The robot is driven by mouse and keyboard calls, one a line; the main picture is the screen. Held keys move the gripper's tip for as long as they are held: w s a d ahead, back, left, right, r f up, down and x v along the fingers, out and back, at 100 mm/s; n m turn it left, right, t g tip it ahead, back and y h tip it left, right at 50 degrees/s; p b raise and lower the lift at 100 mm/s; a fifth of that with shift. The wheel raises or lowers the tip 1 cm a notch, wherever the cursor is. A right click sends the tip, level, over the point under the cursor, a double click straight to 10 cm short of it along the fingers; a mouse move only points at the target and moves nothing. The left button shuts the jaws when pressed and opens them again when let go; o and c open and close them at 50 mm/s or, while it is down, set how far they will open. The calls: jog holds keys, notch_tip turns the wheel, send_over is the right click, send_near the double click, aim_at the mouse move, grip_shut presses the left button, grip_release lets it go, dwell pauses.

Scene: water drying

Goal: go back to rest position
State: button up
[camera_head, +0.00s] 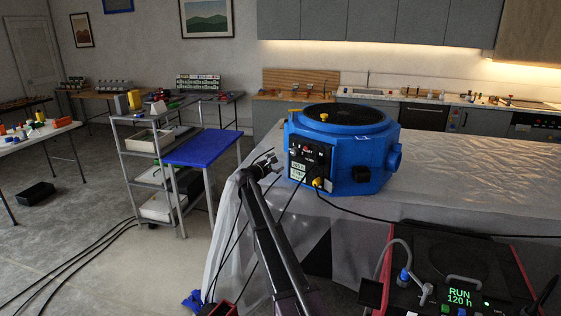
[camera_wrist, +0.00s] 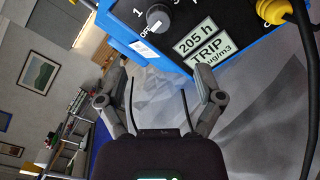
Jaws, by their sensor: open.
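My gripper (camera_wrist: 160,92) is open and empty in the wrist view, its two fingers apart with the plastic-covered surface behind them. In the head view my gripper (camera_head: 268,160) is at the end of my arm, just left of a blue machine (camera_head: 368,150). The machine's black control panel (camera_head: 308,158) faces my gripper. In the wrist view the panel shows a dark knob (camera_wrist: 157,18) beside "1" and "OFF", and labels reading "205 h" and "TRIP" (camera_wrist: 205,52). I cannot tell from the head view how far the fingertips are from the panel.
The machine stands on a table covered with clear plastic sheet (camera_head: 480,170). A yellow plug (camera_head: 318,183) and black cable come from its panel. A red-edged unit reading "RUN 120 h" (camera_head: 462,292) is at the lower right. A blue-topped cart (camera_head: 203,148) stands left; floor cables lie nearby.

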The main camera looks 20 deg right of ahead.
jog(key=shift+s+a, duration=0.15)
dwell(0.4)
jog(key=s+a+f+m+g+y, duration=0.2)
jog(key=s+f+m, duration=0.15)
jog(key=s, duration=0.45)
jog(key=s+a+f+m+g+y, duration=0.25)
jog(key=s+f, duration=0.25)
jog(key=s, duration=0.4)
jog(key=s+a+f+m+g+y, duration=0.1)
jog(key=s+f+m+y, duration=0.2)
jog(key=s, duration=0.5)
jog(key=s+a+f+m+g+y, duration=0.1)
jog(key=s+a+f+m+y, duration=0.1)
jog(key=s+a, duration=0.3)
jog(key=s+a+f+m+g+y, duration=0.1)
jog(key=s+a+f+m+y, duration=0.1)
jog(key=s, duration=1)
jog(key=s+a+f+m+g+y, duration=0.1)
jog(key=s+a+f+m+y, duration=0.1)
jog(key=s+a, duration=0.5)
jog(key=shift+s+a+f+g+y, duration=0.35)
jog(key=shift+s+f+y, duration=0.2)
jog(key=shift+s+y, duration=0.35)
